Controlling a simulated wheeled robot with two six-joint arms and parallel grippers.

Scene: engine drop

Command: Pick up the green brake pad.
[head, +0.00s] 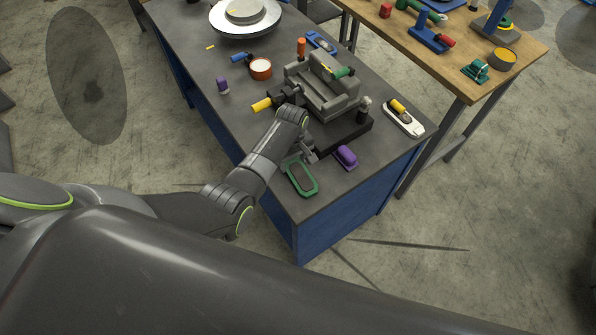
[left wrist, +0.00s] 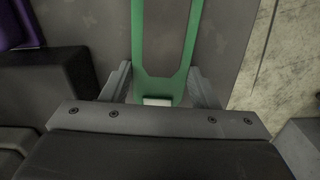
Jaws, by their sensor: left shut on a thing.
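The green brake pad (head: 315,190) shows as a long, flat green loop with an open middle, at the near corner of the grey-topped workbench. In the left wrist view the green brake pad (left wrist: 138,35) runs away from between my fingers, with a small whitish patch at its near end. My left gripper (head: 303,157) is shut on that near end, and its fingers (left wrist: 160,90) lie on either side of it. I cannot tell whether the pad still touches the bench. My right gripper is in neither view.
A purple block (head: 346,157) lies close to the right of my left gripper. A grey vise-like fixture (head: 322,92) on a dark base stands just behind it. The workbench edge (head: 283,212) is close by. A wooden table (head: 462,82) with tools stands at the right.

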